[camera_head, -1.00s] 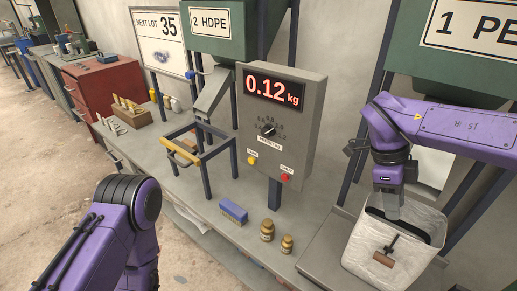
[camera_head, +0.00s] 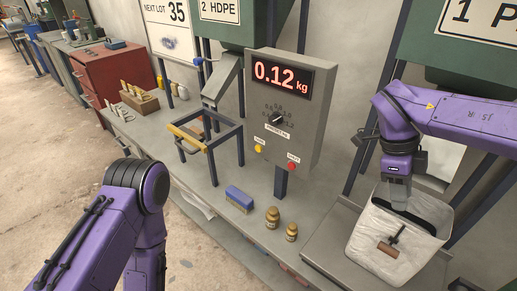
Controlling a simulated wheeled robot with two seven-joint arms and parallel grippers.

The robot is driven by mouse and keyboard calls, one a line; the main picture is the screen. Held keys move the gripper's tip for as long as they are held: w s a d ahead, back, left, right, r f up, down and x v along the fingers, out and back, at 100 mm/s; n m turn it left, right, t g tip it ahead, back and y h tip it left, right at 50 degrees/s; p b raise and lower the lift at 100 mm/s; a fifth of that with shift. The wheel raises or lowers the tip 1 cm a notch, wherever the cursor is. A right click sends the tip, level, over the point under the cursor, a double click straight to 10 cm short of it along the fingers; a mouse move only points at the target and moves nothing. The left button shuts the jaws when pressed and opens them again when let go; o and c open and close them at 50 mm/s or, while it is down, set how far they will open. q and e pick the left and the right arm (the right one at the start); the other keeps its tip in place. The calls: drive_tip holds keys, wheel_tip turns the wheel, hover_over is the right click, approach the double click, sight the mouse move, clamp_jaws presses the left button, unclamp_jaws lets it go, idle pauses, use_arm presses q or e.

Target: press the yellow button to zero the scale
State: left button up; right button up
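The yellow button (camera_head: 258,149) is on the lower left of the front of the grey scale box (camera_head: 315,115), under a small label. A red button (camera_head: 292,166) is to its right. The lit display (camera_head: 280,79) reads 0.12 kg. My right gripper (camera_head: 397,195) points down into the mouth of a pale bag (camera_head: 385,245), well to the right of the scale box. Its fingertips are hidden by the bag, so I cannot see whether they hold anything. My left arm shows at lower left, but its gripper is out of view.
A dial (camera_head: 276,118) sits above the buttons. A blue brush (camera_head: 240,199) and two small brown jars (camera_head: 273,217) stand on the bench (camera_head: 205,190) below the box. A dark frame with a yellow bar (camera_head: 187,137) stands left of it. The bench's front edge is clear.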

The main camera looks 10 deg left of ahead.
use_arm(q)
clamp_jaws()
idle(1.7)
